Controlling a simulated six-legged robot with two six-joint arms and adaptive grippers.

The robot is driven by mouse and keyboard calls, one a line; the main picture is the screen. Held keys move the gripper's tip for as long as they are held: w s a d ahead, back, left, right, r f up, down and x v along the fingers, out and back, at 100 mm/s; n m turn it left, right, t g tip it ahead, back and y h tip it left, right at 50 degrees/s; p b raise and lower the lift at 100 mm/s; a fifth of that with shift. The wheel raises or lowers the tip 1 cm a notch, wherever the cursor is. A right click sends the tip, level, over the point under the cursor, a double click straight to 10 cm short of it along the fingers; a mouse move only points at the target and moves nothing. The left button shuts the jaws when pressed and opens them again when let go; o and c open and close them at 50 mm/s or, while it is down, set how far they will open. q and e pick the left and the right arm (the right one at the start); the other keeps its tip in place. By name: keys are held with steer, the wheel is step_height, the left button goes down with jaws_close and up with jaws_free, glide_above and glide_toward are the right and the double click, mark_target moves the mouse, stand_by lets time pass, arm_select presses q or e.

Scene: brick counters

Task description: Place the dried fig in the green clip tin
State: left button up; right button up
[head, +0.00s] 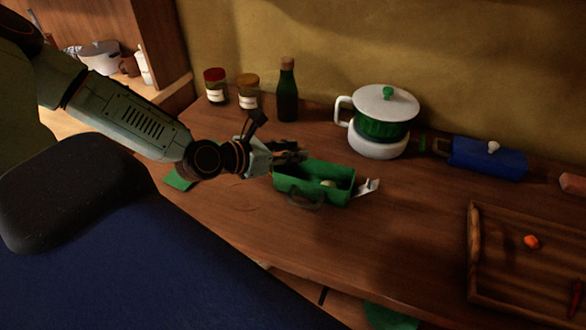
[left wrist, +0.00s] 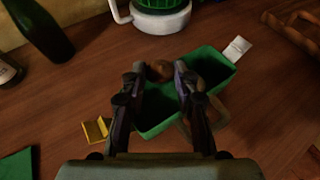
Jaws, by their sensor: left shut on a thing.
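The green clip tin (head: 338,197) stands open on the wooden counter in the head view, with a pale flap sticking out at its right end. In the left wrist view the tin (left wrist: 160,127) lies beyond and below my fingers, its dark inside partly hidden by them. The brown dried fig (left wrist: 159,71) sits between my left fingertips, over or near the tin's far edge. My left gripper (head: 292,152) is shut on it, at the tin's back left in the head view. A small pale patch shows inside the tin. My right gripper is out of view.
Behind the tin stand two jars (head: 248,91), a dark bottle (head: 287,95) and a white-and-green pot (head: 383,128). A blue box (head: 488,156) lies to the right. A wooden tray (head: 474,250) holds an orange item (head: 531,242). The counter before the tin is clear.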

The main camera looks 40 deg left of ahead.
arm_select(q)
steer(key=f, duration=0.1)
steer(key=f+b, duration=0.2)
steer(key=shift+s+a+f, duration=0.2)
steer(key=shift+s+f, duration=0.05)
steer(key=shift+f, duration=0.05)
steer(key=shift+w+d+f, duration=0.1)
steer(key=shift+w+d, duration=0.1)
steer(key=shift+w, duration=0.1)
steer(key=shift+s+a+f+b, duration=0.15)
steer(key=shift+s+f+b, duration=0.1)
steer(key=shift+b, duration=0.3)
steer(key=shift+w+f+b, duration=0.25)
steer(key=shift+f+b, duration=0.1)
steer(key=o, duration=0.7)
steer(key=shift+s+r, duration=0.1)
steer(key=shift+s, duration=0.1)
steer(key=shift+o, duration=0.7)
steer(key=shift+w, duration=0.1)
